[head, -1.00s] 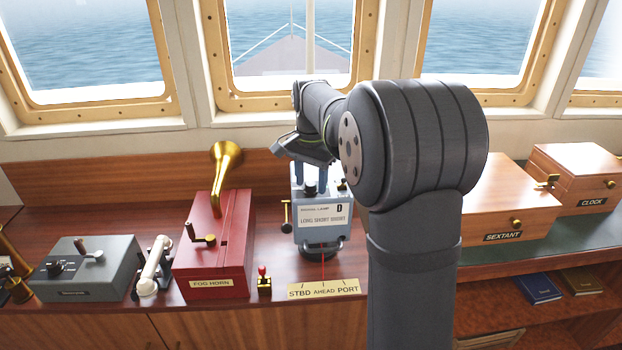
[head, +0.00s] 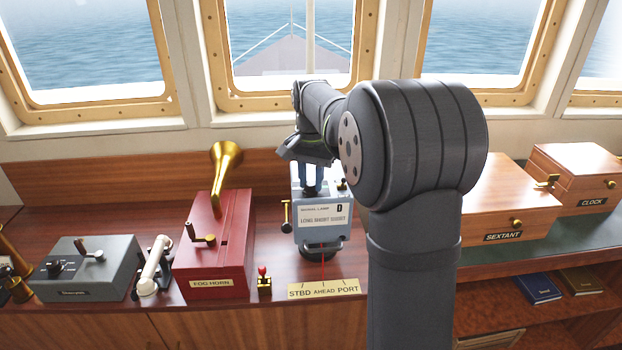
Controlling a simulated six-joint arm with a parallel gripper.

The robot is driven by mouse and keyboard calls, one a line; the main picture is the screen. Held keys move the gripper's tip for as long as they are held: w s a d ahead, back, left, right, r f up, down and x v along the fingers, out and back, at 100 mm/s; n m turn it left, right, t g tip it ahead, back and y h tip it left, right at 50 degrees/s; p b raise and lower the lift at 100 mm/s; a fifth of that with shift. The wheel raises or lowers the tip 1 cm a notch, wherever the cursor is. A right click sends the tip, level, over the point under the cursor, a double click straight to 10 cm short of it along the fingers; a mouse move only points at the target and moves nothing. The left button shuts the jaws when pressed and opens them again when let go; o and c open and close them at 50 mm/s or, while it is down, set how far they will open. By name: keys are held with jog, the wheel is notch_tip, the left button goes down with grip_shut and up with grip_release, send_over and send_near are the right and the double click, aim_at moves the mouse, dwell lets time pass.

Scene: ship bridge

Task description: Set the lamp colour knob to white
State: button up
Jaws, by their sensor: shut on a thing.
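The signal lamp (head: 322,232) is a blue-grey box with a white label reading LONG SHORT, on a dark round base on the bridge counter. My gripper (head: 312,190) points down at the top of the lamp. Its blue fingers are shut on the lamp's top knob, which they mostly hide. I cannot read the knob's colour setting. A second small dark control (head: 342,184) shows on the lamp's top right, and a brass-ended lever (head: 286,216) is on its left side.
A red fog horn box (head: 213,250) with a brass horn stands left of the lamp. A STBD AHEAD PORT plate (head: 324,289) lies in front. A small red-topped brass switch (head: 263,278) is near the front edge. Sextant (head: 505,205) and clock (head: 580,180) boxes stand right.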

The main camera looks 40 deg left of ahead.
aim_at(310, 183)
jog(key=n, duration=0.4)
jog(key=shift+n, duration=0.3)
jog(key=shift+a+n, duration=0.1)
jog(key=shift+n, duration=2.4)
jog(key=shift+r, duration=0.1)
jog(key=o, duration=1)
notch_tip(310, 183, up, 17)
jog(key=shift+r, duration=0.15)
notch_tip(310, 183, down, 18)
jog(key=shift+r, duration=0.25)
